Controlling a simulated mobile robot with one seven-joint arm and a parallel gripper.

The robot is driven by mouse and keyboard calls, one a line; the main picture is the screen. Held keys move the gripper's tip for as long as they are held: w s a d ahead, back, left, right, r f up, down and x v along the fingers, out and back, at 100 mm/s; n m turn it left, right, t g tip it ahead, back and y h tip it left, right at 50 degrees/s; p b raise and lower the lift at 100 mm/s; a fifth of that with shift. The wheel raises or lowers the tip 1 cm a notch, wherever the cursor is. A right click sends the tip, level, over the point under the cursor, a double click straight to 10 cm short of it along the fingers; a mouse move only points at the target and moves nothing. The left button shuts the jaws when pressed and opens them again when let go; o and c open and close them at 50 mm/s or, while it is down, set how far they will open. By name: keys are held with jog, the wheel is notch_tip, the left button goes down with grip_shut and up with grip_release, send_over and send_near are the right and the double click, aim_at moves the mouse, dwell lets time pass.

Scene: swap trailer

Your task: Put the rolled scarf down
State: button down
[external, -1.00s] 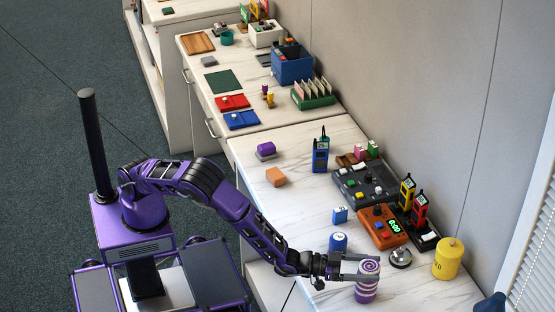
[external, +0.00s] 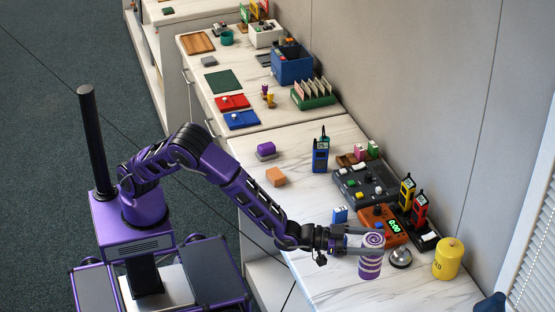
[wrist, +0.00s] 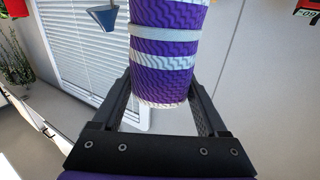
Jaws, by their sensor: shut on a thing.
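The rolled scarf (external: 371,262) is a purple and white striped cylinder with a spiral on its top end. It stands upright between the fingers of my gripper (external: 362,245), which is shut on it. In the wrist view the scarf (wrist: 165,50) fills the upper middle, with a finger of my gripper (wrist: 158,110) on each side. The scarf is held over the front part of the white marbled counter (external: 325,283); its lower end looks raised off the surface, though the gap is hard to judge.
A yellow canister (external: 448,258) stands to the right, with a silver dome (external: 400,257) nearer the scarf. The counter's front strip is clear.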

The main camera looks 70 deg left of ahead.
jog(key=r, duration=0.5)
jog(key=shift+w+a, duration=0.1)
jog(key=shift+a, duration=0.2)
jog(key=w+a+f+n+t+y+p, duration=0.1)
jog(key=w+a+n+y, duration=0.15)
jog(key=a, duration=0.75)
jog(key=w+a+f+n+t+y, duration=0.15)
jog(key=a+y, duration=0.25)
jog(key=a, duration=0.6)
jog(key=s+a+r+n+g+y+p, duration=0.1)
jog(key=s+a+n+y, duration=0.15)
jog(key=a, duration=0.75)
jog(key=s+a+r+n+y, duration=0.15)
jog(key=a+y, duration=0.25)
jog(key=a, duration=0.7)
notch_tip(320, 180, down, 15)
jog(key=n+b, duration=0.1)
jog(key=b, duration=0.1)
jog(key=shift+a+y, duration=0.25)
jog(key=shift+y, duration=0.15)
jog(key=shift+s+f, duration=0.1)
